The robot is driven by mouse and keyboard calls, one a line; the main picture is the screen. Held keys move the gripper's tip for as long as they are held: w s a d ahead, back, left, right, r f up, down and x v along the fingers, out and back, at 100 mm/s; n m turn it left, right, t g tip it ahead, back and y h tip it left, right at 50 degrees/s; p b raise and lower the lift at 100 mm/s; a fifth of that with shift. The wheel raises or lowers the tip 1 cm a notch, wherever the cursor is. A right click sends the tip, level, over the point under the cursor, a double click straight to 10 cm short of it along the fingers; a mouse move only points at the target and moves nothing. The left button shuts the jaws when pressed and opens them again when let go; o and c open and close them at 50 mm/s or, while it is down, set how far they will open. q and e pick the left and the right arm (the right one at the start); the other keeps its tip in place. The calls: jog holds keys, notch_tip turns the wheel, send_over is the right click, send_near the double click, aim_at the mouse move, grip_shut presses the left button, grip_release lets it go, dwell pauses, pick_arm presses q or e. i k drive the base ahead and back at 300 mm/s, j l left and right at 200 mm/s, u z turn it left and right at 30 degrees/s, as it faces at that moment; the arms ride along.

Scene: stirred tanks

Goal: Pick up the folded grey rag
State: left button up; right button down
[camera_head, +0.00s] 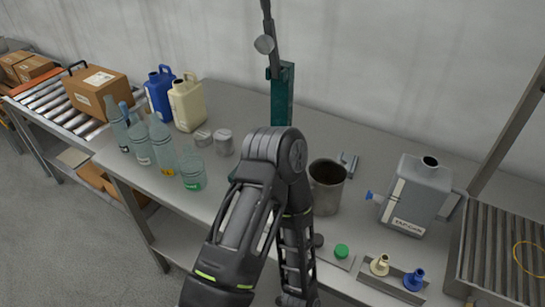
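I cannot make out a folded grey rag for certain on the grey bench (395,145). A small grey item (349,163) lies behind the metal mug (327,186), but its shape is too small to tell and looks more like a metal part than cloth. One of my dark arms rises from the bottom of the picture, bends at mid-bench and comes back down, hiding the bench behind it. Neither gripper's fingertips show clearly.
Several clear bottles (162,143), a blue jug (160,93) and a cream jug (187,103) stand left. A grey canister (416,195) stands right, near a ribbed tray (500,245). A green stand (282,95) rises at the back. A roller conveyor (50,100) carries boxes.

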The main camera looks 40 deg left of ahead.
aim_at(352, 160)
jog(key=u, duration=0.75)
jog(key=j, duration=0.55)
jog(key=i+j+z, duration=0.1)
jog(key=j, duration=0.45)
jog(key=z, duration=1.55)
jog(key=k+j, duration=0.1)
jog(key=j, duration=0.15)
jog(key=k+j+z, duration=0.1)
jog(key=i+l, duration=0.2)
jog(key=i+l+u, duration=0.1)
jog(key=i+l, duration=0.05)
jog(key=i, duration=0.1)
